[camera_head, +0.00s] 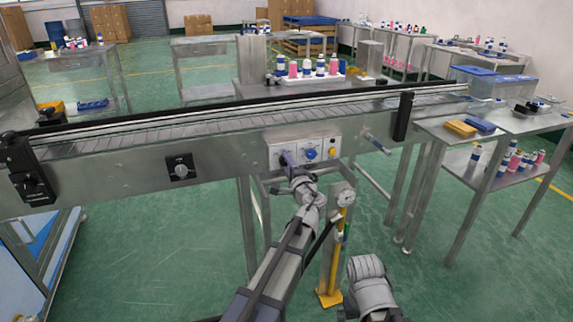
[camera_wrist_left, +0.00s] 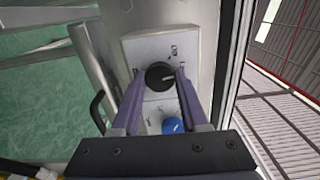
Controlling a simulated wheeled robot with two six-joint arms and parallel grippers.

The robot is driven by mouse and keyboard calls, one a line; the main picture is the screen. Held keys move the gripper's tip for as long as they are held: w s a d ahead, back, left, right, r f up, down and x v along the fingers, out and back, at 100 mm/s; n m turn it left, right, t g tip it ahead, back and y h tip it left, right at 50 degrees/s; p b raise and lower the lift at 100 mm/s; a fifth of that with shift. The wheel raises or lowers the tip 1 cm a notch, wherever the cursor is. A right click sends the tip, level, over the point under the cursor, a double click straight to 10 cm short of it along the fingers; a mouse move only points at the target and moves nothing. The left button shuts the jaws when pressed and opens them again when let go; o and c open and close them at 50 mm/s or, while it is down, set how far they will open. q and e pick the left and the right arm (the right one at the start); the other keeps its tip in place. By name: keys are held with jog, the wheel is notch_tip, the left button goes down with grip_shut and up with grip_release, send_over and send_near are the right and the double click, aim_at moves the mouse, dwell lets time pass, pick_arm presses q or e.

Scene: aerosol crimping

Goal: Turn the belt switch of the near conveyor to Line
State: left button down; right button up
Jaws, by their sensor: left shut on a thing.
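The near conveyor (camera_head: 130,160) runs across the head view, with a pale switch box (camera_head: 331,141) on its near side. My left gripper (camera_head: 288,160) is at the left part of this box and covers the knob there. In the left wrist view, its two purple fingers are closed around a round black knob (camera_wrist_left: 159,76) on the box (camera_wrist_left: 152,46). A blue knob (camera_wrist_left: 173,126) sits beside the black one; the blue knob also shows in the head view (camera_head: 311,154). The labels are too small to read. My right gripper is out of view.
A separate dark switch plate (camera_head: 181,168) is on the conveyor side to the left. A yellow stand with a gauge (camera_head: 343,196) is close to my left arm. A side table (camera_head: 462,130) with yellow and blue blocks stands at the right.

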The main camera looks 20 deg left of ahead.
pick_arm(q)
jog(key=shift+m, duration=0.9)
jog(key=shift+c, duration=2.1)
grip_release()
jog(key=v, duration=0.8)
jog(key=shift+w, duration=0.2)
jog(key=x, duration=0.7)
jog(key=shift+w+a, duration=0.2)
jog(key=shift+a, duration=0.1)
